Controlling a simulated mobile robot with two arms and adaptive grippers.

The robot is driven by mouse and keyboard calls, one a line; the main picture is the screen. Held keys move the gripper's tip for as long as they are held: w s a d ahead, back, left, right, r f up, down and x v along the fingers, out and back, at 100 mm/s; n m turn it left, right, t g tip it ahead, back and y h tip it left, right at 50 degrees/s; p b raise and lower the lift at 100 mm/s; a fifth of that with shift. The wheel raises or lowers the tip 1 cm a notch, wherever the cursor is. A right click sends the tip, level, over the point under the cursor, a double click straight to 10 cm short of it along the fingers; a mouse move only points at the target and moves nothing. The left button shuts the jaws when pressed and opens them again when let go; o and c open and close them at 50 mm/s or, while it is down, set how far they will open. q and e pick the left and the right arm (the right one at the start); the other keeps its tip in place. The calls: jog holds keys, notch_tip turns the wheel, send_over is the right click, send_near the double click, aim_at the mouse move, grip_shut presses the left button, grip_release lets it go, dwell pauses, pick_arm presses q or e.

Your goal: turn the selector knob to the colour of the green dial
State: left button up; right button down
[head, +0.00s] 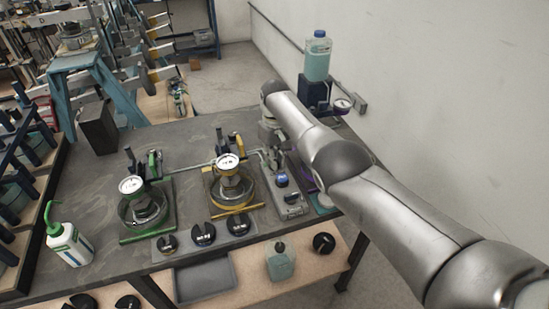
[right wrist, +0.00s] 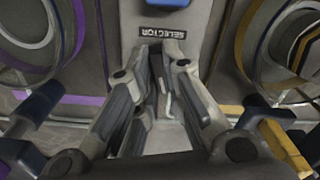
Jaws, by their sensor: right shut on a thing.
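The green dial (head: 131,185) is a white-faced gauge on a round vessel in a green frame, at the left of the bench in the head view. The grey selector panel (head: 293,207) stands to the right of the yellow frame; a blue piece (head: 282,180) sits on it. In the right wrist view the panel's SELECTOR label (right wrist: 163,32) lies just beyond my fingertips. My right gripper (right wrist: 160,50) is over this panel, its fingers close together and shut on the selector knob. The knob is mostly hidden between the fingers, so its pointing direction cannot be told. My left gripper is out of view.
A yellow frame with a gauge (head: 227,162) stands left of the panel, and a purple one is partly hidden by my right arm. Black knobs (head: 204,234) line the bench front. A blue-capped bottle (head: 318,58) stands at the back, a squeeze bottle (head: 68,239) at left.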

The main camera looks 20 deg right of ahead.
jog(key=n, duration=0.6)
jog(key=shift+w+r, duration=0.1)
jog(key=shift+n, duration=0.3)
dwell(0.3)
jog(key=c, duration=1.5)
grip_release()
notch_tip(320, 180, up, 12)
jog(key=shift+f, duration=0.1)
